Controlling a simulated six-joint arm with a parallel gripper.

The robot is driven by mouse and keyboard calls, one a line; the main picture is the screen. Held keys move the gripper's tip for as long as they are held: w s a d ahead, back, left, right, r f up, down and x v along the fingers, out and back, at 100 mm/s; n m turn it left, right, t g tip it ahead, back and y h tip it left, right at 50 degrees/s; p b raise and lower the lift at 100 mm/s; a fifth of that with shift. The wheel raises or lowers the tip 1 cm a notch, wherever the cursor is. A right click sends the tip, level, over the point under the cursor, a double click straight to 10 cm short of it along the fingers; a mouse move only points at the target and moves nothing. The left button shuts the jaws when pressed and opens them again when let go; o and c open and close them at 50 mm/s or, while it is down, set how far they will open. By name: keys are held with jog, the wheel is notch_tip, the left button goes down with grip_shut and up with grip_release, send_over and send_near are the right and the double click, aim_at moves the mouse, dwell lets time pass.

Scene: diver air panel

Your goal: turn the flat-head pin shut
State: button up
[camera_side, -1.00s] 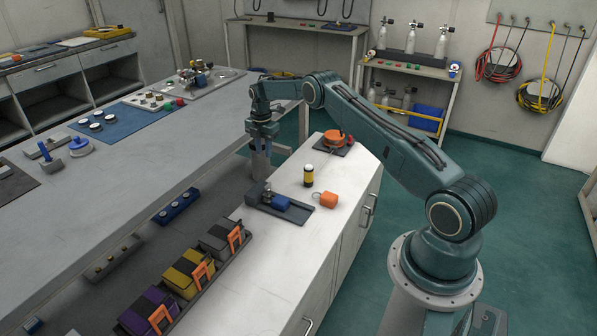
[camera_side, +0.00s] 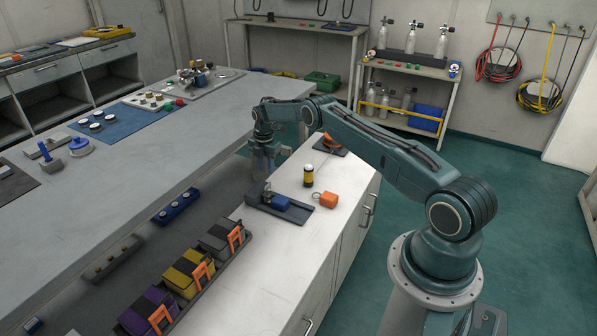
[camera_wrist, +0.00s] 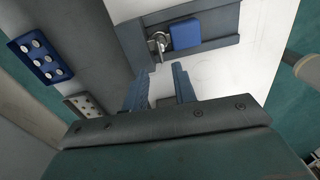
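The silver flat-head pin (camera_wrist: 158,42) sits in a dark grey base (camera_wrist: 130,38), beside a blue block (camera_wrist: 186,34), in the wrist view. In the side view the same base (camera_side: 300,214) lies on the white cabinet top, with the blue block (camera_side: 281,203) on it; the pin is too small there to read clearly. My gripper (camera_wrist: 160,76) is open and empty, its two blue-grey fingers apart and pointing toward the pin. In the side view my gripper (camera_side: 264,170) hangs behind the base, near the cabinet's edge, not touching it.
Pouches (camera_side: 188,270) fill a lower tray; a blue strip (camera_side: 177,206) lies left.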

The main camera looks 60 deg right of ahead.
aim_at(268, 191)
jog(key=shift+f, duration=3.8)
grip_shut()
